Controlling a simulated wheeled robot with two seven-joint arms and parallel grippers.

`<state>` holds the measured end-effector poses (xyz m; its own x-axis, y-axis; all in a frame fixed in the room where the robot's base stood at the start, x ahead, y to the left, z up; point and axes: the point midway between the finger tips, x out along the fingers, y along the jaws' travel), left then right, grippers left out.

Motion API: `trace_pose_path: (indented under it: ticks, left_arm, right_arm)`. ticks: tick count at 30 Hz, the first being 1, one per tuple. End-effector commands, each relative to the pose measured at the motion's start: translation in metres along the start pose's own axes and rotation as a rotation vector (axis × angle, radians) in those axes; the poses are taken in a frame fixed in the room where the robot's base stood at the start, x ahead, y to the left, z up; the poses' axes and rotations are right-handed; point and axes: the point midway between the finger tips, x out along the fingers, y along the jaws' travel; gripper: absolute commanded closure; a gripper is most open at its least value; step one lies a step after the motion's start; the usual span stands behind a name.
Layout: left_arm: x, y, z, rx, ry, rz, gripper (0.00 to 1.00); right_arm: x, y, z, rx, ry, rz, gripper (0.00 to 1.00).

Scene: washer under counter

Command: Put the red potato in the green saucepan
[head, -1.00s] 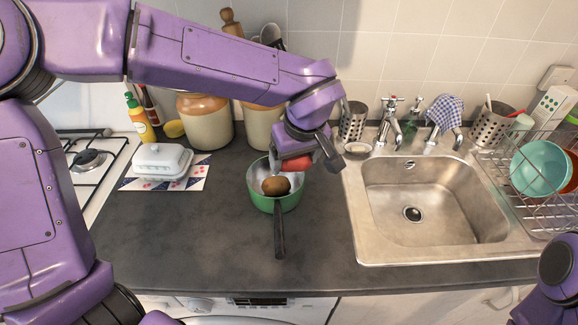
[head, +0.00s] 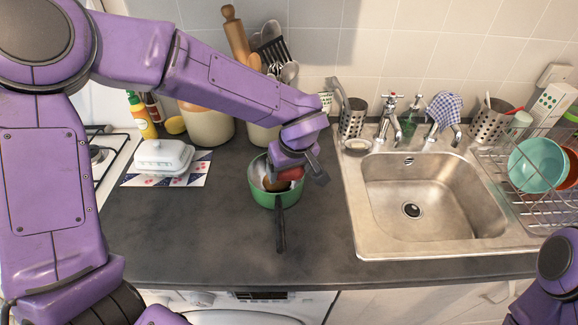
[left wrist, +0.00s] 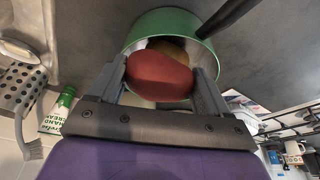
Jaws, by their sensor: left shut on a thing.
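The green saucepan (head: 269,196) stands upright on the counter with its dark handle pointing to the front. My left gripper (head: 285,178) is at the pan's opening and is shut on the red potato (head: 292,173). In the left wrist view the red potato (left wrist: 160,77) sits between the two fingers, in front of the mouth of the saucepan (left wrist: 150,27). A brown potato (left wrist: 172,47) is inside the pan, partly hidden behind the red one. I cannot tell whether the red potato touches it. My right gripper is out of view.
The metal sink (head: 420,195) is right of the pan, with a dish rack (head: 525,190) beyond it. Storage jars (head: 207,128) stand behind, and a white butter dish (head: 163,157) is to the left. The counter in front of the pan is clear.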

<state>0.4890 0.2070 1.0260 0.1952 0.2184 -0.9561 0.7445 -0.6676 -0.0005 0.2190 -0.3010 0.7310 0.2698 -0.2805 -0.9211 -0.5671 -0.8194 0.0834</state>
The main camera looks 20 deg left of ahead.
Motion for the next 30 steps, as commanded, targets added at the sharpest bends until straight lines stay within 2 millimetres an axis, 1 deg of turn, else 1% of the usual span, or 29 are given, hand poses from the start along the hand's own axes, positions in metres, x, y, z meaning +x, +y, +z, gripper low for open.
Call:
trace_pose_path:
  ticks: [7,8,9,16,20,23,27,30]
  left_arm:
    - [0.004,0.000,0.002,0.001,-0.001,0.001,0.55]
    - [0.005,0.000,0.002,0.001,-0.001,0.000,0.12]
    - [0.005,0.000,0.002,0.001,-0.001,0.000,0.00]
    - [0.004,0.000,0.001,0.001,0.000,0.000,0.00]
    - [-0.009,0.001,-0.003,-0.001,0.004,0.003,0.00]
    - [-0.034,0.001,-0.003,-0.001,0.002,0.006,0.00]
    - [-0.073,0.001,-0.003,-0.001,0.001,0.006,0.00]
    - [-0.097,0.000,-0.002,-0.001,0.000,0.004,0.00]
  right_arm:
    - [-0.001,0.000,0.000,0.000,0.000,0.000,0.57]
    - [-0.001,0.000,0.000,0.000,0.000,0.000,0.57]
    - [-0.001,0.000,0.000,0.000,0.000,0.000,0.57]
    - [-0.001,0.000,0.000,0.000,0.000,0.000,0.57]
    - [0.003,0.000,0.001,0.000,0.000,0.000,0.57]
    - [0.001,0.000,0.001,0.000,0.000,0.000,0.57]
    - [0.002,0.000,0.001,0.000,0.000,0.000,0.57]
    - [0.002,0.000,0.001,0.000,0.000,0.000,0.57]
